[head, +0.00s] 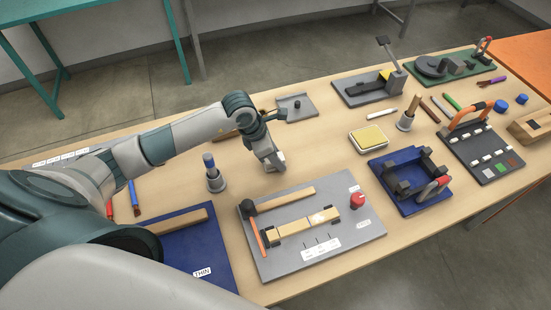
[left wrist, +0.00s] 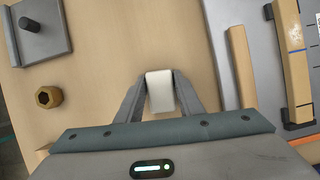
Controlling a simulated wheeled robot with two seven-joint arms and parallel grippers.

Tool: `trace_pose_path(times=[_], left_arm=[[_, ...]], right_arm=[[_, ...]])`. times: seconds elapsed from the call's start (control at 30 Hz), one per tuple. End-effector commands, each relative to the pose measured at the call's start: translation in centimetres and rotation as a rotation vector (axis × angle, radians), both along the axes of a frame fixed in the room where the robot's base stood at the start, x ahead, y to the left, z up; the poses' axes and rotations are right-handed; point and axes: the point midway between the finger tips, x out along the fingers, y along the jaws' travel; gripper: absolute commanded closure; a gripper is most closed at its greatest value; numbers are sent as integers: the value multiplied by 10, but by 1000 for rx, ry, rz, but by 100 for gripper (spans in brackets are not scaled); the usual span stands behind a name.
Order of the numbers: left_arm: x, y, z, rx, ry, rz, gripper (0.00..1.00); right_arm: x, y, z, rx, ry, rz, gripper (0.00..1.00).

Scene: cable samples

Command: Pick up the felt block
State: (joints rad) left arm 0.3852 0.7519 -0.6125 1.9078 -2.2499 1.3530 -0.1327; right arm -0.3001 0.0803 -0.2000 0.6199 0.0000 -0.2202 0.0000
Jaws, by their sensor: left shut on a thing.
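The felt block (left wrist: 161,92) is a small off-white block. In the left wrist view it sits between the two fingers of my left gripper (left wrist: 160,100), which is shut on it. In the head view my left gripper (head: 276,166) points down close to the wooden table, with a pale bit of the block showing at its fingertips. I cannot tell whether the block touches the table. My right gripper is not in view.
A grey board (head: 290,262) with wooden strips and a red knob lies just in front. A small grey plate with a peg (head: 297,116) lies behind. A yellow-topped tray (head: 369,138) is to the right.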

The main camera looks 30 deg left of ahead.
Motion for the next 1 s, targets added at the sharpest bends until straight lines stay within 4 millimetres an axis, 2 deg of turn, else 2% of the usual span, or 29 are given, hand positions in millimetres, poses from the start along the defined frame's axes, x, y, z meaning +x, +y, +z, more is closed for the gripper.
trace_pose_path(times=[0.17,0.4,0.8,1.0], left_arm=[[1,0,6,0,-1,0,89],[2,1,37,1,-8,-2,89],[3,-75,82,-2,-7,-5,89],[3,-103,99,-2,-4,-3,89]], right_arm=[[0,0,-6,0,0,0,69],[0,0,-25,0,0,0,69],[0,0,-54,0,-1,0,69],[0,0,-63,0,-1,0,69]])
